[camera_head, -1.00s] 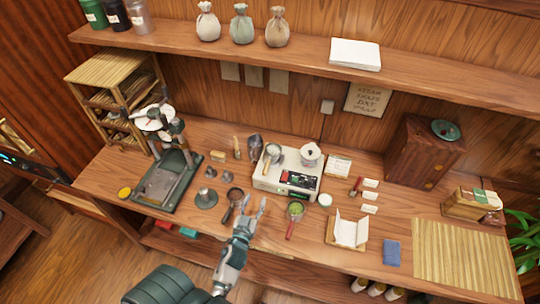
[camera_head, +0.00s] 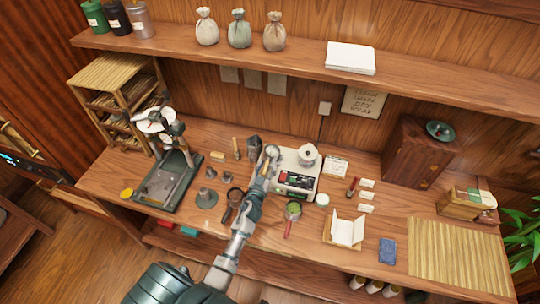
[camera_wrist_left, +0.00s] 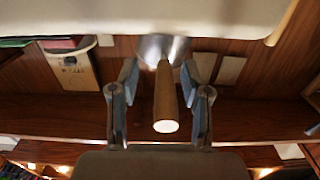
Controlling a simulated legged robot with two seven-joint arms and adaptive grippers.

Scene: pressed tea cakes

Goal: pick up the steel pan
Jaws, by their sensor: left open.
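The steel pan (camera_head: 272,151) sits at the left part of the white scale (camera_head: 309,170) in the head view, mostly covered by my left gripper (camera_head: 267,165). In the left wrist view, its wooden handle (camera_wrist_left: 166,97) points toward the camera, with a bit of the steel (camera_wrist_left: 157,46) behind it. My left gripper (camera_wrist_left: 160,95) is open, with one finger on each side of the handle. A gap shows between each finger and the handle. My right gripper is not in view.
A lidded white pot (camera_head: 308,153) stands on the scale, right of the pan. A green-filled strainer (camera_head: 293,208) and a dark pan (camera_head: 235,195) lie in front. A press (camera_head: 167,180) stands at the left. A shelf (camera_head: 290,52) runs above the table.

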